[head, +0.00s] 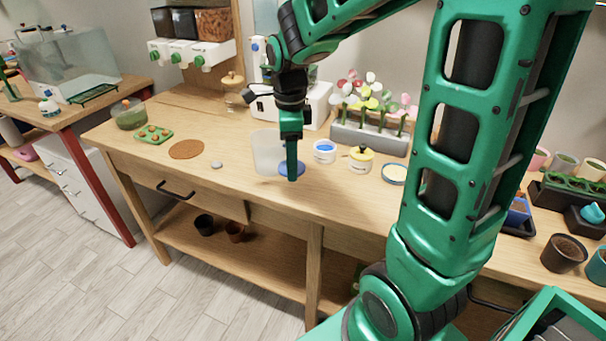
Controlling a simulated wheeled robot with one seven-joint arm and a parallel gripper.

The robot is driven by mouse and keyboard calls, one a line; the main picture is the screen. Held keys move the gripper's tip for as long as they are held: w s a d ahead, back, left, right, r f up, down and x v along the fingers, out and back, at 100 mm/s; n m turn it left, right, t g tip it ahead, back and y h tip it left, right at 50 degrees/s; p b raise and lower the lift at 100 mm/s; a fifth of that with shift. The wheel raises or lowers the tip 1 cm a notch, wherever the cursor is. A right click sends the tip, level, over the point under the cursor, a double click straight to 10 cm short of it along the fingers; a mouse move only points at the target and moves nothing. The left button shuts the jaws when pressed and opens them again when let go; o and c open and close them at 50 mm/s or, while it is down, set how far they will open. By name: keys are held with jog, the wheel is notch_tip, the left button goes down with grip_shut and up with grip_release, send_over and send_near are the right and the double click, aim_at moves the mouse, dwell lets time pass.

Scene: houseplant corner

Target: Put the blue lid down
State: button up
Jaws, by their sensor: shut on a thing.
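The blue lid (284,169) is a flat round disc low over the middle of the wooden workbench. My gripper (291,176) points down over it and is shut on it, hiding part of its middle. Whether the lid touches the bench top I cannot tell. A white pot with blue inside (324,152) stands just to the right of the lid, with no lid on it.
A translucent container (267,152) stands just left and behind my gripper. A yellow-lidded pot (361,158) and a shallow cream-filled dish (394,174) are to the right. A flower planter (370,137) is behind. A brown round mat (186,149) lies left; bench between is mostly clear.

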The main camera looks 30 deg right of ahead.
send_over(305, 185)
notch_tip(305, 185, down, 3)
jog(key=shift+r, duration=0.15)
jog(key=shift+f, duration=2)
jog(key=shift+s+f, duration=0.1)
jog(key=o, duration=1)
notch_tip(305, 185, up, 11)
jog(key=s+d+f+n, duration=0.1)
jog(key=s+n, duration=0.4)
jog(key=s, duration=0.2)
jog(key=s+d+f+n, duration=0.1)
jog(key=s+d+n, duration=0.1)
jog(key=s+n, duration=0.4)
jog(key=s+d+f+n, duration=0.1)
jog(key=s+n, duration=0.5)
jog(key=s, duration=0.4)
jog(key=shift+d+f, duration=0.15)
jog(key=shift+f, duration=0.05)
